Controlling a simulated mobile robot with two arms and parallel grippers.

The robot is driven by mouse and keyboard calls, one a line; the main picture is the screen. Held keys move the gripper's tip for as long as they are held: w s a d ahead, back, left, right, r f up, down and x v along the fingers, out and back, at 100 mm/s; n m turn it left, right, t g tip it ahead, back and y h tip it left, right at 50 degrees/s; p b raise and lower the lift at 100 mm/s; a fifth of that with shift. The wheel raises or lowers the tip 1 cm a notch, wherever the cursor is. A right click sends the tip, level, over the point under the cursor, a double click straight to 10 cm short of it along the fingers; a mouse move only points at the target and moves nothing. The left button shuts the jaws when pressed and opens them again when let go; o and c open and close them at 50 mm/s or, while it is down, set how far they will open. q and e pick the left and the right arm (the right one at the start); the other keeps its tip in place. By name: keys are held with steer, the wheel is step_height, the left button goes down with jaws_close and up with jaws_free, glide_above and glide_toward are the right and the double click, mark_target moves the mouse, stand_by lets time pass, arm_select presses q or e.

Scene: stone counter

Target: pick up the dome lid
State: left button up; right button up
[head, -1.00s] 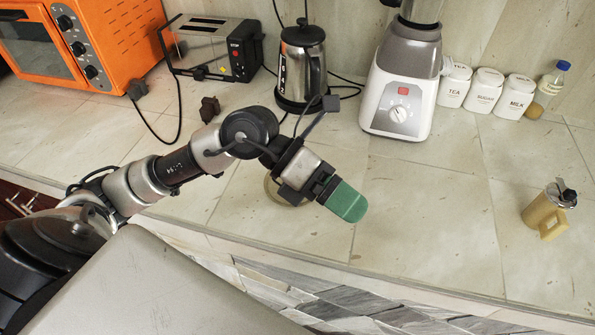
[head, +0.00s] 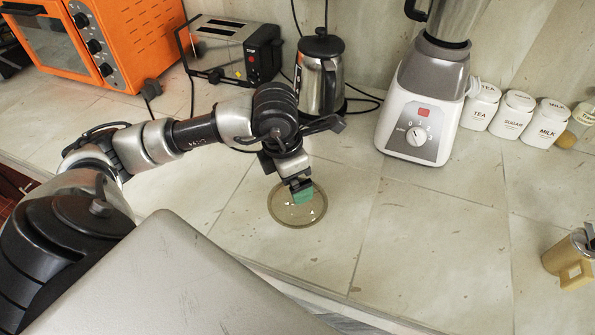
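The dome lid (head: 281,216) is a round, see-through piece with a brownish rim, lying on the stone counter in the middle of the head view. My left gripper (head: 303,194) reaches in from the left and points down over the lid's upper middle part. Its green fingertips overlap the lid in the picture. Whether they touch it, and how far apart the fingers are, I cannot tell. The wrist hides a little of the lid's far edge. My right gripper is not in view.
A steel kettle (head: 321,75) and a toaster (head: 233,50) stand behind my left arm, with an orange oven (head: 110,40) at the back left. A blender (head: 420,105) and white canisters (head: 512,115) stand right. Counter right of the lid is clear.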

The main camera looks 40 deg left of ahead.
arm_select(q)
steer(key=f, duration=0.2)
steer(key=w+f+p, duration=0.1)
steer(key=shift+d+f, duration=0.35)
steer(key=shift+f, duration=0.05)
steer(key=shift+w+f, duration=0.1)
steer(key=shift+f, duration=0.45)
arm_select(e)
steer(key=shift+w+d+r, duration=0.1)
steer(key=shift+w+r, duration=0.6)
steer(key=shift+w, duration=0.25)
arm_select(q)
steer(key=c, duration=1.2)
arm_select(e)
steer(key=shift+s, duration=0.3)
